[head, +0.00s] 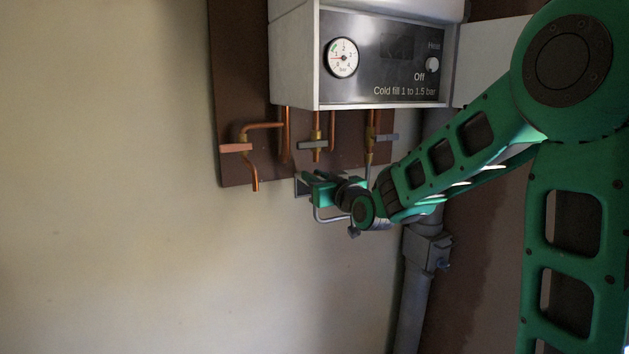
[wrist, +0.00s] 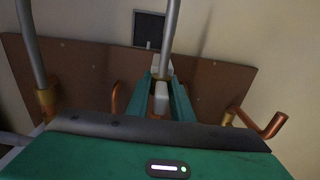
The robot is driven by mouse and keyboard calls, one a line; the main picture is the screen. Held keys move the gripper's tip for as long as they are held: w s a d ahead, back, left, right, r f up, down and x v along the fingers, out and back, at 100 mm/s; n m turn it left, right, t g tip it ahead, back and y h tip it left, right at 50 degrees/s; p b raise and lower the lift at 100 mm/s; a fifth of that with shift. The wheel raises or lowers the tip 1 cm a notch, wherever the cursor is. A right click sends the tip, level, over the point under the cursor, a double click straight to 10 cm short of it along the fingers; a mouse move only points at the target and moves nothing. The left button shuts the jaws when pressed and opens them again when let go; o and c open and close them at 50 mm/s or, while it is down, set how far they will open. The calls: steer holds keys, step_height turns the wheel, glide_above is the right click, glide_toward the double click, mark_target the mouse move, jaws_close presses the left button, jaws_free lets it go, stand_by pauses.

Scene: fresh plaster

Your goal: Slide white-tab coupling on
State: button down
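The coupling is hidden there by my fingers. The grey hose (head: 329,219) bends in a U under my gripper. I cannot tell how well the coupling lines up with the pipe.
A dark square plate is on the wall (wrist: 149,30). A grey drainpipe (head: 414,300) stands below. The left wall is clear.

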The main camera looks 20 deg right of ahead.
steer(key=shift+r, duration=2.3)
steer(key=c, duration=1.8)
jaws_free()
steer(key=shift+d, duration=0.1)
steer(key=shift+s+f, duration=0.1)
steer(key=shift+s, duration=0.15)
steer(key=s+d, duration=0.2)
steer(key=s, duration=0.8)
